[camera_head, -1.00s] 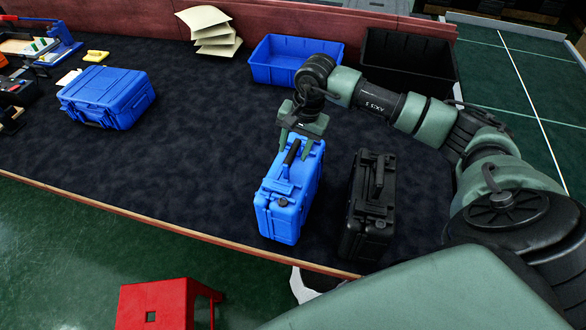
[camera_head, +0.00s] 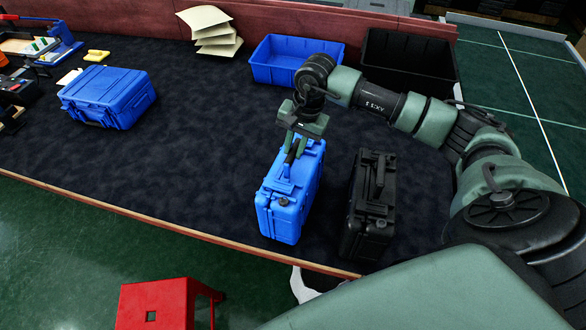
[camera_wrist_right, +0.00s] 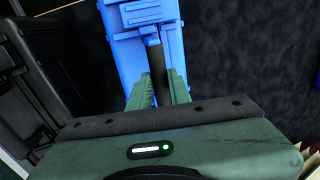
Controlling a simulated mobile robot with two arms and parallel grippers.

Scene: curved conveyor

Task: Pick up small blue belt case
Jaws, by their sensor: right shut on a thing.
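A small blue case (camera_head: 282,215) stands upright on the dark tabletop near its front edge, with a black handle on top. My right gripper (camera_head: 293,154) is above the case, its fingers shut on the handle. In the right wrist view the two green fingers (camera_wrist_right: 160,90) lie on both sides of the black handle, and the blue case (camera_wrist_right: 120,35) reaches away beyond them. The case looks to be still resting on the table. My left gripper is not in view.
A black case (camera_head: 369,210) stands upright just right of the blue one. A larger blue case (camera_head: 108,97) lies at the left. A blue bin (camera_head: 275,70) and a black bin (camera_head: 405,62) stand at the back. A red stool (camera_head: 155,303) is on the floor in front.

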